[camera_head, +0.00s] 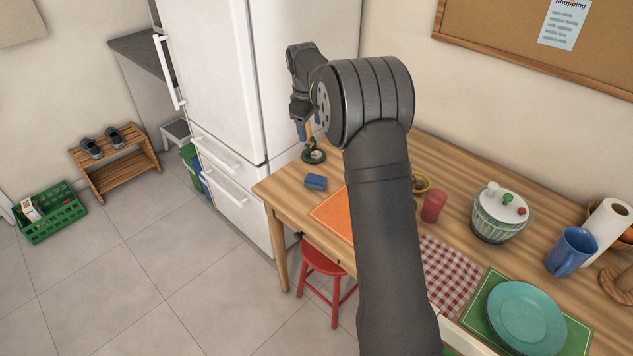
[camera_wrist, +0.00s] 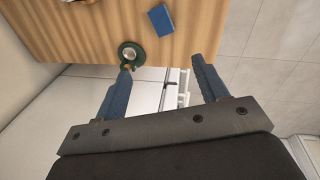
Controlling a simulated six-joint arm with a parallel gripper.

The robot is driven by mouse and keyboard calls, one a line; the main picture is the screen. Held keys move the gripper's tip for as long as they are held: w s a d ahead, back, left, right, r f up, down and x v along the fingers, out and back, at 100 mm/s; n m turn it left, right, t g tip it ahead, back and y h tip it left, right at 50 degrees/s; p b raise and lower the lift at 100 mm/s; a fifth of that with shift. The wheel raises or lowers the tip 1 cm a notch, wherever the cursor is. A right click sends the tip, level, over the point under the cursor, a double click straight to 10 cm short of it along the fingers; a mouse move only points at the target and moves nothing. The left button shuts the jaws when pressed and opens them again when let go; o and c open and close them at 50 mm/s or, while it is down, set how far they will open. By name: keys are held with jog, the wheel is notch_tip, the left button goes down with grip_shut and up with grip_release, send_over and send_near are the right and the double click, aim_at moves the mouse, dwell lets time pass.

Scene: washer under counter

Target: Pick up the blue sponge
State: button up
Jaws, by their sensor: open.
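The blue sponge (camera_head: 316,182) lies on the wooden table near its left end, close to the front edge. It also shows in the wrist view (camera_wrist: 161,19), at the top, beyond my fingertips and between their lines. My gripper (camera_head: 303,125) is above the far left part of the table, beyond the sponge in the head view. In the wrist view its two blue fingers (camera_wrist: 163,77) are wide apart with nothing between them. The sponge is apart from both fingers.
A dark green round object (camera_head: 313,156) stands on the table just behind the sponge; it is near my left fingertip in the wrist view (camera_wrist: 131,55). An orange mat (camera_head: 332,214) and a red cup (camera_head: 434,206) are to the right. A white fridge (camera_head: 215,75) stands beyond the table.

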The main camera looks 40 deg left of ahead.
jog(key=w+a+f+n+g, duration=0.1)
jog(key=w+f+n+g, duration=0.1)
jog(key=w+f, duration=0.35)
send_over(317, 179)
jog(key=shift+h, duration=0.4)
jog(key=f, duration=1.2)
jog(key=shift+w+a+f, duration=0.1)
jog(key=shift+w+a, duration=0.05)
jog(key=shift+w, duration=0.2)
jog(key=shift+s+f, duration=0.2)
jog(key=shift+f, duration=1.15)
jog(key=shift+s+f, duration=0.15)
jog(key=shift+f, duration=1.15)
jog(key=c, duration=1.1)
jog(key=shift+r, duration=0.1)
jog(key=shift+c, duration=0.2)
jog(key=shift+r, duration=0.5)
jog(key=r, duration=0.2)
jog(key=d+r, duration=0.1)
jog(key=shift+w+d+r, duration=0.1)
jog(key=shift+w+r, duration=0.15)
jog(key=shift+r, duration=0.1)
jog(key=w+d+r, duration=0.3)
jog(key=d+r, duration=0.3)
jog(key=d, duration=0.4)
jog(key=shift+w, duration=0.25)
jog(key=shift+r, duration=0.1)
